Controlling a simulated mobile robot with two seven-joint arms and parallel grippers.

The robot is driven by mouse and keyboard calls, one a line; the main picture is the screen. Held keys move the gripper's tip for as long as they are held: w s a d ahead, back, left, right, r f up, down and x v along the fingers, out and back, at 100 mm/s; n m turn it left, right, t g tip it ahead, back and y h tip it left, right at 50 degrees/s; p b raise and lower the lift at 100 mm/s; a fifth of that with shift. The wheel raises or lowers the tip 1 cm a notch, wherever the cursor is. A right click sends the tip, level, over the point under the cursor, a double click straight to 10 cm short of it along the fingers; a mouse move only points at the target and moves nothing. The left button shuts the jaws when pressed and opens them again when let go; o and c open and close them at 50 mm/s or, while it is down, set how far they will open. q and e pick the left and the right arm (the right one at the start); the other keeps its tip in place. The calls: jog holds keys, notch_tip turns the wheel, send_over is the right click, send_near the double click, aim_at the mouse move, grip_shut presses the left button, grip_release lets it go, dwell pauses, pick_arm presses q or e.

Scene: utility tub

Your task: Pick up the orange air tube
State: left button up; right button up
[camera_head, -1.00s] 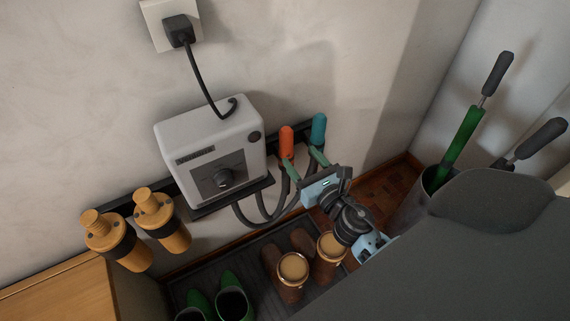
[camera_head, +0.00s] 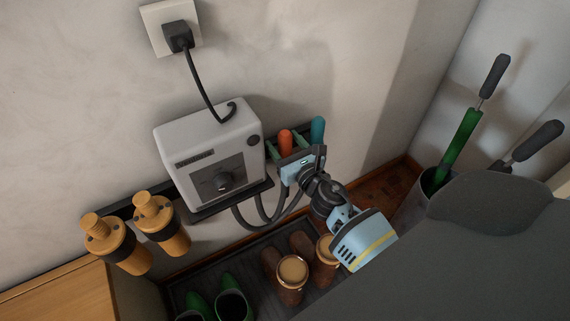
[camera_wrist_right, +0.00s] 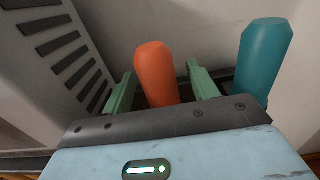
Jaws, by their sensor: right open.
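The orange air tube (camera_head: 285,137) stands upright in the dark wall rail, just right of the white box. Its rounded top and upper body show in the right wrist view (camera_wrist_right: 156,72); its lower part is hidden behind my gripper. My right gripper (camera_head: 287,146) is open, with one green finger on each side of the orange tube, as the right wrist view (camera_wrist_right: 158,85) shows. Small gaps seem to remain between tube and fingers. My left gripper is not in view.
A teal tube (camera_head: 317,130) stands close to the right finger; it also shows in the wrist view (camera_wrist_right: 264,60). The white box (camera_head: 208,145) is close on the left. Dark hoses (camera_head: 262,215) hang below. Brown boots (camera_head: 293,271) stand on a tray underneath.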

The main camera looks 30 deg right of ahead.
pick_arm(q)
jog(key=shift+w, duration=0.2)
pick_arm(e)
jog(key=shift+c, duration=0.9)
jog(key=c, duration=0.9)
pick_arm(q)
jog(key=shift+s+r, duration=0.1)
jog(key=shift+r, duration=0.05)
pick_arm(e)
jog(key=shift+r, duration=0.15)
